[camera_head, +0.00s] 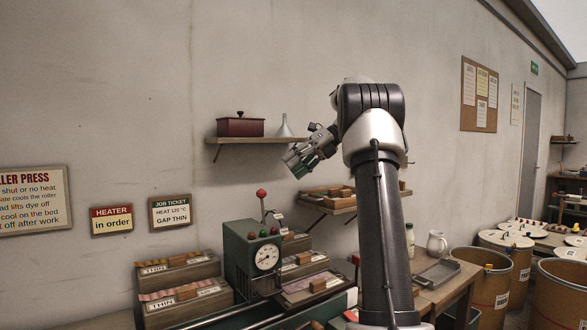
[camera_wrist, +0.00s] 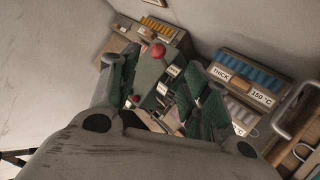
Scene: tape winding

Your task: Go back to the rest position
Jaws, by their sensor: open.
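My gripper (camera_head: 301,163) is held up in the air in front of the wall, at the end of my raised arm. It is above and a little right of the green press (camera_head: 252,258), and below the wall shelf. In the wrist view my gripper (camera_wrist: 158,98) shows two green-padded fingers spread apart. Nothing is between the fingers. The press with its red-knobbed lever (camera_wrist: 158,50) lies beyond and below them, apart from them.
A wall shelf (camera_head: 255,140) holds a dark red box (camera_head: 240,126) and a funnel (camera_head: 284,127). A lower shelf (camera_head: 330,202) holds wooden pieces. Labelled wooden boxes (camera_head: 188,303) flank the press. A white jug (camera_head: 437,243) and metal tray (camera_head: 437,273) sit right; barrels (camera_head: 484,284) stand beyond.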

